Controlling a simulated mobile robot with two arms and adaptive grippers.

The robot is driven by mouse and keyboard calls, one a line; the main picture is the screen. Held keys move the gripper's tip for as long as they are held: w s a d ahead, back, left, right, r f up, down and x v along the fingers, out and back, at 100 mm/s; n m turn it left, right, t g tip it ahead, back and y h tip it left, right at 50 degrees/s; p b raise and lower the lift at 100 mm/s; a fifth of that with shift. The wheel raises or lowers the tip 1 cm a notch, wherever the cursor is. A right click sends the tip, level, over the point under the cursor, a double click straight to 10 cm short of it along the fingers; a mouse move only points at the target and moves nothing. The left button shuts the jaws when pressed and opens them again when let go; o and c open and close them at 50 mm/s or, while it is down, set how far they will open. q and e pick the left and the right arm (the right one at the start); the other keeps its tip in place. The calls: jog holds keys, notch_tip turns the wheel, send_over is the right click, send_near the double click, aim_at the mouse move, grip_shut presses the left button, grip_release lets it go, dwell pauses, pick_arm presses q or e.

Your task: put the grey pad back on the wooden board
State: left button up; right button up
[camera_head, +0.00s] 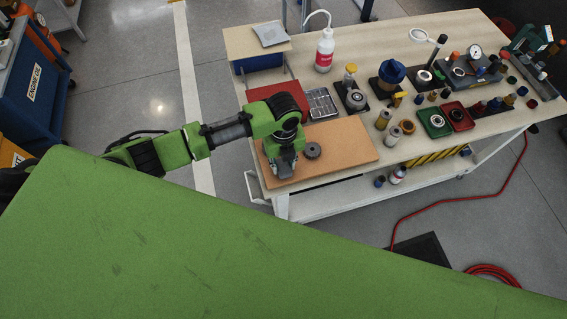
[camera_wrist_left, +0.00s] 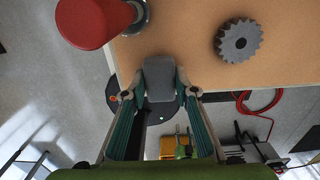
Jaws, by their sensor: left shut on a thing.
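The grey pad (camera_wrist_left: 159,80) is a small rounded block between the fingertips of my left gripper (camera_wrist_left: 157,88) in the left wrist view. The gripper is shut on it. The wooden board (camera_head: 341,149) is a flat orange-brown slab at the near left corner of the workbench. In the head view my left gripper (camera_head: 284,168) is over the left part of this board. In the wrist view the pad overlaps the board's edge (camera_wrist_left: 285,83); I cannot tell whether they touch. My right gripper is not in view.
A dark gear (camera_head: 312,150) lies on the board, close right of the gripper; it also shows in the wrist view (camera_wrist_left: 238,41). A red-topped object (camera_wrist_left: 93,20) stands near the left finger. Tools and parts crowd the workbench (camera_head: 377,48). The board's right part is clear.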

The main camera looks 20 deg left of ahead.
aim_at(284, 165)
pick_arm(q)
jog(key=shift+f, duration=0.4)
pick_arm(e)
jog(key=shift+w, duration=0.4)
pick_arm(q)
jog(key=shift+f, duration=0.1)
jog(key=o, duration=1)
notch_tip(284, 165, up, 12)
jog(key=shift+r+b, duration=0.15)
jog(key=shift+b, duration=0.45)
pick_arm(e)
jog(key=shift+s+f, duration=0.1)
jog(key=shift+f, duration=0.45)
